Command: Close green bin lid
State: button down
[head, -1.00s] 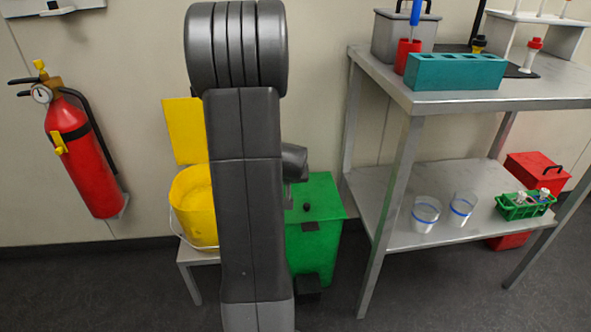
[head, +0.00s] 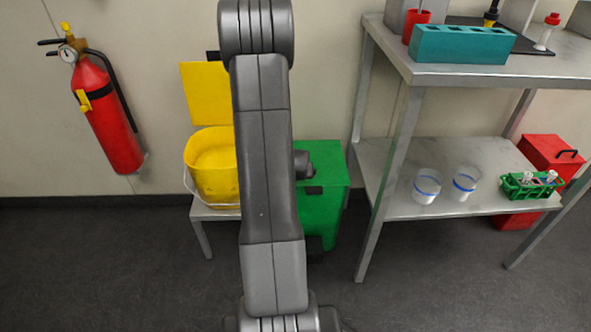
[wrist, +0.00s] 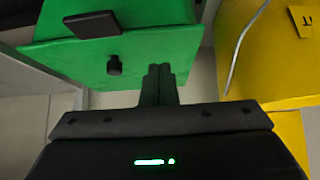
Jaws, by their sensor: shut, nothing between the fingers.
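The green bin (head: 321,215) stands on the floor between the yellow bucket and the metal shelf. Its green lid (head: 330,157) looks down flat on the bin. In the wrist view the lid (wrist: 160,50) shows a black knob (wrist: 115,66) and a black tab (wrist: 93,23) at its edge. My gripper (wrist: 160,74) is shut and empty, its fingertips over the lid beside the knob. I cannot tell whether they touch it. In the head view my arm hides the bin's left part and my fingers.
A yellow bucket (head: 213,178) with a raised yellow lid (head: 206,93) sits on a small stand (head: 217,212) left of the bin. A metal shelf (head: 390,205) with cups is close on the right. A fire extinguisher (head: 107,115) hangs on the left wall. Floor in front is open.

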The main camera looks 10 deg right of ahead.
jog(key=shift+s+f+b, duration=0.15)
jog(key=shift+f+b, duration=0.35)
jog(key=shift+f, duration=0.3)
jog(key=shift+s+f+b, duration=0.15)
jog(key=shift+f+b, duration=0.35)
jog(key=shift+f, duration=0.25)
